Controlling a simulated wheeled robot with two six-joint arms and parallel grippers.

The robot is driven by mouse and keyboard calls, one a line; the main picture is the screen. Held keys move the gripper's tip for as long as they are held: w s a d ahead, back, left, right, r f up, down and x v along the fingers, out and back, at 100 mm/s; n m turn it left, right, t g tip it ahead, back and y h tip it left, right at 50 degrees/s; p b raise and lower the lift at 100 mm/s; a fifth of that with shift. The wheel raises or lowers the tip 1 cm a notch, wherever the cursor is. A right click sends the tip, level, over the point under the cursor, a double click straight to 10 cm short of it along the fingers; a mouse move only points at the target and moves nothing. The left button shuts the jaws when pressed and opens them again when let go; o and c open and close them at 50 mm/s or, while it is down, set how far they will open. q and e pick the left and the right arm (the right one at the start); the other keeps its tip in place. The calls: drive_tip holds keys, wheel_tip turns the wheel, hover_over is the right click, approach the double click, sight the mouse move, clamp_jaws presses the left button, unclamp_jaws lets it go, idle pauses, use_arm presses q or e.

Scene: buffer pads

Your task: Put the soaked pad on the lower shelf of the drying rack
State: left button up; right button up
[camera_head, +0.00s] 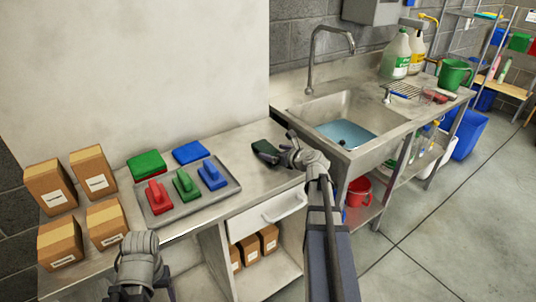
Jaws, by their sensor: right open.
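A grey tray (228,192) holds red, green and blue handled blocks. A green pad (146,163) and a blue pad (189,152) lie behind it. Cardboard boxes (50,187) stand at the left. The sink (325,104) holds blue water. The floor at right is open.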

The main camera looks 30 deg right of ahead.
sight(268, 149)
drive_tip(key=b+x, duration=0.1)
drive_tip(key=x, duration=0.3)
drive_tip(key=shift+w+f, duration=0.15)
drive_tip(key=shift+w, duration=0.05)
drive_tip(key=shift+c, duration=0.6)
drive_tip(key=c, duration=1.4)
wheel_tip(268, 149, up, 10)
drive_tip(key=p, duration=1)
